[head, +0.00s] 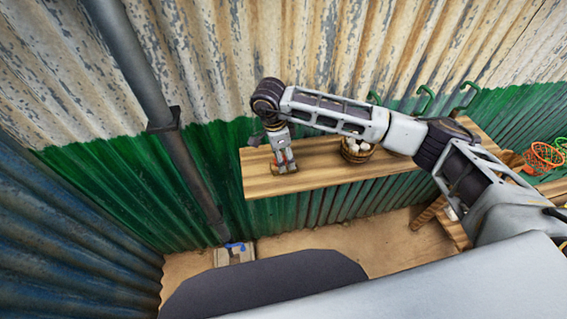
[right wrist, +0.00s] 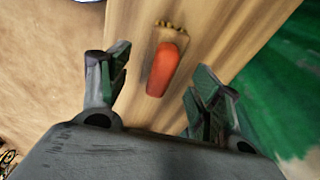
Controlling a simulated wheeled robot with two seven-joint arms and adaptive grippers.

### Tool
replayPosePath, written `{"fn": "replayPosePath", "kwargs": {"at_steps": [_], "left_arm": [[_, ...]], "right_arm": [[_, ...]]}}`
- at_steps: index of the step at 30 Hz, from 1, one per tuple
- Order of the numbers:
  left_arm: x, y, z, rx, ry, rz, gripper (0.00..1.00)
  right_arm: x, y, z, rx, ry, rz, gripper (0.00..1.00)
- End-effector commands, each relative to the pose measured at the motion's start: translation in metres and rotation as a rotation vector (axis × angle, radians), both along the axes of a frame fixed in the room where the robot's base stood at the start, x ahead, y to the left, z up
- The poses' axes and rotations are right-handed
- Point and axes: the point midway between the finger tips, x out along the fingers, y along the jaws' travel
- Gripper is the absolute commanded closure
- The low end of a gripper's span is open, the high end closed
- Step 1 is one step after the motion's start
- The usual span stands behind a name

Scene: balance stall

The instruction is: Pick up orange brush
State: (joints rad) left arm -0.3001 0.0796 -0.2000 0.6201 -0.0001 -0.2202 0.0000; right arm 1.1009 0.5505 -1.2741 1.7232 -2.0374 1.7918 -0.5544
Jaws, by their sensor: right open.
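The orange brush (right wrist: 163,70) lies on the wooden shelf and shows in the right wrist view, with an orange handle and a tan bristle end toward the top of the picture. It sits beyond and between the two open fingers of my right gripper (right wrist: 160,88), and nothing is held. In the head view my right gripper (head: 285,166) points down over the left end of the wooden shelf (head: 330,172). The brush is not clearly visible there, hidden by the gripper. My left gripper is not in view.
A basket (head: 357,150) with pale round things stands on the shelf right of my gripper, under my forearm. An orange wire basket (head: 541,157) is at the far right. A green and cream corrugated wall (head: 215,145) stands close behind the shelf. A dark pipe (head: 165,125) runs down at left.

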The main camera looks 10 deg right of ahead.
Motion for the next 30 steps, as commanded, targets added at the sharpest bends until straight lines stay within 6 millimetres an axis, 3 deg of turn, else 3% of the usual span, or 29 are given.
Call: {"fn": "replayPosePath", "kwargs": {"at_steps": [12,27,30], "left_arm": [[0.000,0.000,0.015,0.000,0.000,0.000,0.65],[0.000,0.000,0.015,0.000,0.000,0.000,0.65],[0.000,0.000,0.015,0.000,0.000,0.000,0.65]], "right_arm": [[0.002,-0.003,-0.034,0.001,0.000,0.000,0.36],[0.002,-0.003,-0.037,0.001,0.000,0.000,0.36],[0.002,-0.003,-0.036,0.001,0.000,0.000,0.47]]}}
